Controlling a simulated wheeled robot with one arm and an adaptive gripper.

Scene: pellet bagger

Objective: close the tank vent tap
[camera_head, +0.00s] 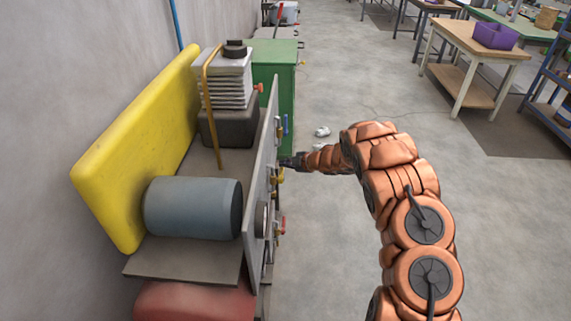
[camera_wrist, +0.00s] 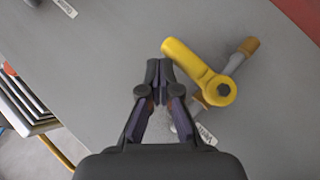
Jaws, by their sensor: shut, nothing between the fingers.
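A tap with a yellow lever (camera_wrist: 196,66) sits on the grey panel (camera_wrist: 100,75) in the wrist view. Its lever runs from a dark bolt up and left, roughly crosswise to the short pipe (camera_wrist: 243,52) behind it. A small white label, too small to read surely, lies just below the tap. In the head view a yellow tap (camera_head: 278,176) shows on the panel's right face. My gripper (camera_wrist: 160,72) is shut and empty, its tips just left of the lever's free end; contact cannot be told. In the head view my gripper (camera_head: 289,161) is at the panel, just above that tap.
A blue-handled tap (camera_head: 285,124) is above and a red-handled one (camera_head: 282,226) below on the same panel. A grey cylinder (camera_head: 190,208) and a yellow plate (camera_head: 140,150) stand behind the panel. A green cabinet (camera_head: 275,85) is beyond. The floor to the right is mostly clear.

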